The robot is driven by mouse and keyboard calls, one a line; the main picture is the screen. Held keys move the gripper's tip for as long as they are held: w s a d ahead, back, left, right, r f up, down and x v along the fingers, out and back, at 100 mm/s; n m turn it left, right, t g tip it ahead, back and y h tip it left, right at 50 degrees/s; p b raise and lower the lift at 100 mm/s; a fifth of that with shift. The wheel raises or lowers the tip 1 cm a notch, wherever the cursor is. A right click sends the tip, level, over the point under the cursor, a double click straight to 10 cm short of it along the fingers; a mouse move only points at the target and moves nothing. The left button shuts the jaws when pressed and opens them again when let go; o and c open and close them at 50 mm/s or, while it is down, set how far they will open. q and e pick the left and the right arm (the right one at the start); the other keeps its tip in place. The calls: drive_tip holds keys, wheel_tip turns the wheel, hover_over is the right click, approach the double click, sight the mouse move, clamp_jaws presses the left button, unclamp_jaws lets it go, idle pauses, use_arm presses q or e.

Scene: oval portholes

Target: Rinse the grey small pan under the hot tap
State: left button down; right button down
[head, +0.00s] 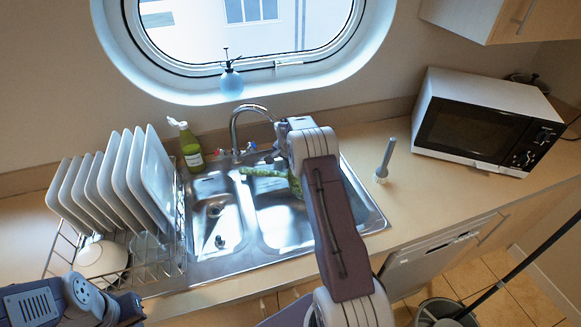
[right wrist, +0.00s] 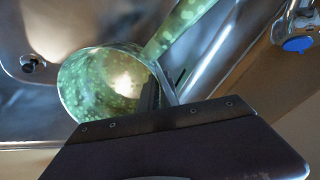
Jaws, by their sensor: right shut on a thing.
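A small pan (right wrist: 100,92) with a green, pale-speckled surface shows in the right wrist view; I see no grey pan. Its handle (right wrist: 180,28) runs up and to the right there. In the head view the pan's green handle (head: 262,172) shows over the sink, and the rest is mostly hidden by my right arm. My right gripper (right wrist: 160,92) is shut on the pan's rim. A blue knob (right wrist: 299,45) shows in the right wrist view. My left gripper (head: 128,312) is at the bottom left, its fingers unclear.
The steel sink (head: 215,262) has two basins. A rack of white plates (head: 148,180) stands left, a green bottle (head: 190,148) behind. A brush (head: 384,160) and microwave (head: 480,120) stand right. The counter between sink and microwave is mostly clear.

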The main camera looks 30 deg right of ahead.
drive_tip(key=shift+r, duration=0.1)
idle(0.3)
drive_tip(key=s+a+b, duration=0.5)
drive_tip(key=s, duration=0.3)
drive_tip(key=shift+s+a+b, duration=0.15)
drive_tip(key=shift+a+b, duration=0.1)
drive_tip(key=shift+b, duration=0.15)
